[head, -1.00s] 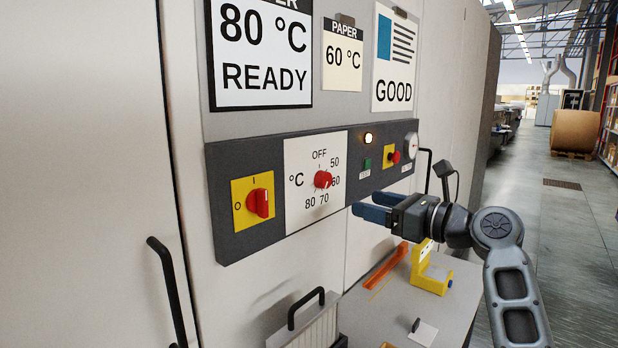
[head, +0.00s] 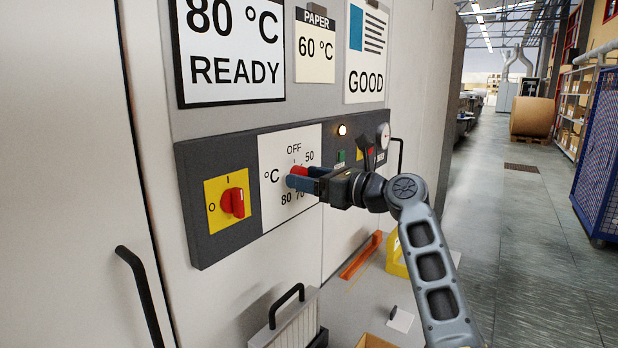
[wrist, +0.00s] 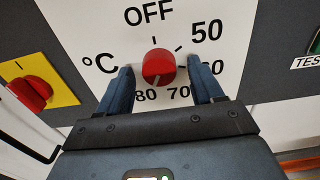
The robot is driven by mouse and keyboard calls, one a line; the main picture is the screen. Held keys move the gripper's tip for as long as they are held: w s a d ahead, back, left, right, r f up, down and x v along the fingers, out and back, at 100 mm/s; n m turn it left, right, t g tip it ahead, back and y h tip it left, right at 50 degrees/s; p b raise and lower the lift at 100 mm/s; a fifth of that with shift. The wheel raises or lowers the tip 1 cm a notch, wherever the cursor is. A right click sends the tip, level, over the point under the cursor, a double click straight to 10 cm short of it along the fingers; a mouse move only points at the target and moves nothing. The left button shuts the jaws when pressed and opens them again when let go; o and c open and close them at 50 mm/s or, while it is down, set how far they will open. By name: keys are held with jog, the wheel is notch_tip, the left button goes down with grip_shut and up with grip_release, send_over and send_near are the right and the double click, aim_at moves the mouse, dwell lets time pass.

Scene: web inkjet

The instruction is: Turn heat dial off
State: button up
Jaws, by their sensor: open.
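The heat dial is a round red knob (head: 298,171) on a white plate (head: 272,218) marked OFF, 50, 60, 70 and 80 °C. In the wrist view the knob (wrist: 158,67) sits between the two blue fingers of my gripper (wrist: 160,72). The fingers are open, one on each side, with a visible gap to the knob. In the head view my gripper (head: 298,182) reaches in from the right and partly covers the knob and the lower numbers.
A red switch on a yellow plate (head: 235,203) is left of the dial. A lit lamp (head: 342,130), green button (head: 341,155) and gauge (head: 383,136) are to the right. Below are a black-handled box (head: 290,322) and an orange strip (head: 361,256). The aisle at right is clear.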

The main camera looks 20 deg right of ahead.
jog(key=c, duration=1)
jog(key=shift+c, duration=0.2)
